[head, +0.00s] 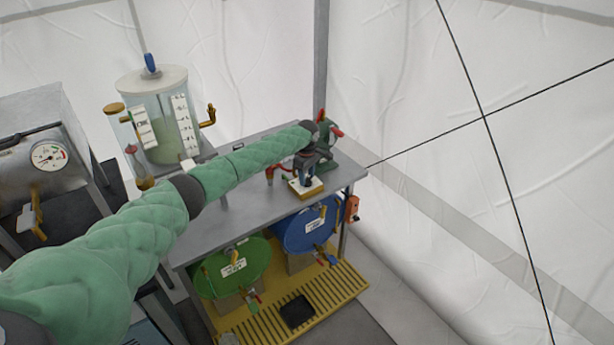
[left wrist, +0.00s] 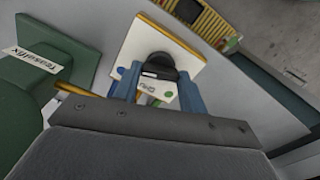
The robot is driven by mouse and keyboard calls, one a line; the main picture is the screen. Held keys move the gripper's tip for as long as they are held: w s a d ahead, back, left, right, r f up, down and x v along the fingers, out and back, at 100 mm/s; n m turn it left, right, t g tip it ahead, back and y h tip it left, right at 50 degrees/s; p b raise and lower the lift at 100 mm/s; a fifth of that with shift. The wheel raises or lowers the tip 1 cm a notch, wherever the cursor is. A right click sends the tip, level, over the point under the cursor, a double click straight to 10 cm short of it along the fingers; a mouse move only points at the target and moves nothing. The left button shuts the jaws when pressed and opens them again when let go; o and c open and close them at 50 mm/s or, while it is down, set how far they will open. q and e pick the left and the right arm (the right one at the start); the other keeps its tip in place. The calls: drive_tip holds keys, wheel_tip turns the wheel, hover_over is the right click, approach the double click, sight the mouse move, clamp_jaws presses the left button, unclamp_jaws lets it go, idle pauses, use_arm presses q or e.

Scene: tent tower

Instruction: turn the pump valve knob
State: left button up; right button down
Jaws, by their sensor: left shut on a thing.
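My left gripper (head: 306,172) is at the far right end of the grey table, above a small white block with a yellow edge (head: 305,188). In the left wrist view its two blue fingers (left wrist: 157,92) are shut on a black knob (left wrist: 160,62) that stands on this block (left wrist: 150,42). A small white piece with a green dot shows between the fingers. The green pump (head: 327,145) stands just behind the gripper, partly hidden by my arm. Its green body with a white label also shows in the left wrist view (left wrist: 72,48). My right gripper is not in view.
The grey table (head: 270,205) carries the pump. Green (head: 232,268) and blue (head: 312,228) drums lie below it on a yellow grated base (head: 338,290). A clear tank (head: 160,125) stands at the left, beside a metal box with a gauge (head: 48,155). White tent walls close the right.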

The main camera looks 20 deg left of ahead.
use_arm(q)
drive_tip(key=shift+m, duration=0.7)
drive_tip(key=shift+m+p, duration=0.5)
drive_tip(key=shift+m, duration=0.7)
drive_tip(key=m, duration=0.3)
drive_tip(key=shift+m, duration=0.3)
drive_tip(key=shift+m+p, duration=0.3)
drive_tip(key=shift+m, duration=1.8)
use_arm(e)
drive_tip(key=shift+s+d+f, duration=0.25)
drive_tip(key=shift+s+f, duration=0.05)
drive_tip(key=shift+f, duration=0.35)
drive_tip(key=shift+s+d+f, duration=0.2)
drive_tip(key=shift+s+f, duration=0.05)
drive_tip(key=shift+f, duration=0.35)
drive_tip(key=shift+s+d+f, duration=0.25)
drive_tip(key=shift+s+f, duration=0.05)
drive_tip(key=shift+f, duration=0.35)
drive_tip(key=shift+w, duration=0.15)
